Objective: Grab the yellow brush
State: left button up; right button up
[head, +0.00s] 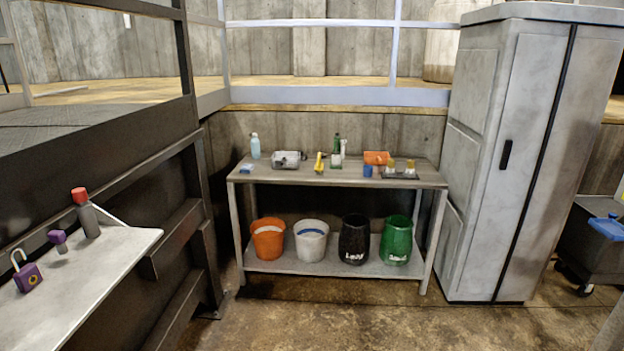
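A small yellow object (320,163), which looks like the yellow brush, is on the grey table (258,176) against the back wall, near the middle of its top. It is too small to make out its bristles or handle clearly. It sits between a grey metal box on its left and green and white bottles on its right. Neither of my grippers is in view.
The table also holds a light blue bottle (255,146), the metal box (286,160), a green bottle (336,149) and an orange bin (377,158). Several buckets stand below. A cabinet (530,160) stands right, a shelf (85,275) left. The floor (330,320) in front is clear.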

aim_at(319, 163)
jog(key=z, duration=0.25)
jog(key=i, duration=2.6)
jog(key=z, duration=0.35)
